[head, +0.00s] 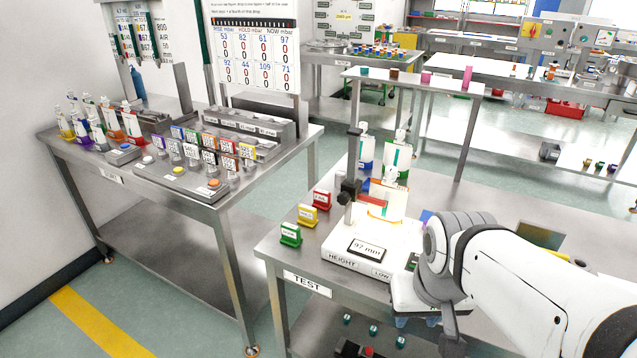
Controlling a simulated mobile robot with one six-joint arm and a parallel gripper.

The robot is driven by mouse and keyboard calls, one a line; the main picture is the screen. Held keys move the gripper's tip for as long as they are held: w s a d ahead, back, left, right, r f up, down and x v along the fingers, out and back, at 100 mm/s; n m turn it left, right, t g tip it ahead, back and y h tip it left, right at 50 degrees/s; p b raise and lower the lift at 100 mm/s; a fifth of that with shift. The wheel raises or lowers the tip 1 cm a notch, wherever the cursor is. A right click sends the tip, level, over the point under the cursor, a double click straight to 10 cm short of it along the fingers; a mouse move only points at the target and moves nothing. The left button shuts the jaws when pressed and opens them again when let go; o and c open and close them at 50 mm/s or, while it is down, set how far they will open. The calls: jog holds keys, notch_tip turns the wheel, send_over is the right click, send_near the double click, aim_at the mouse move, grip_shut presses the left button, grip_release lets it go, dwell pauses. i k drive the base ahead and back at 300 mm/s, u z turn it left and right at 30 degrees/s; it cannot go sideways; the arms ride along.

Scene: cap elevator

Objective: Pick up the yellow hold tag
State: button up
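The yellow hold tag (307,216) stands upright on the left edge of the test table, between a red tag (322,199) and a green tag (291,235). Its small lettering is too small to read. My gripper (416,321) is at the lower right, at the table's front edge, well to the right of the yellow tag. It points downward, with two pale blue tips showing apart and nothing seen between them. My arm hides part of the gripper.
The white height gauge (369,246) reads 97 mm and stands between the tags and my arm, with a dark post and a bottle (388,199) on it. More bottles stand behind. A second steel table (160,205) with racks is at the left, across a floor gap.

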aim_at(308, 215)
jog(key=z, duration=3.45)
jog(key=k, duration=2.15)
jog(key=u, duration=2.05)
jog(key=i, duration=0.9)
jog(key=u, duration=0.05)
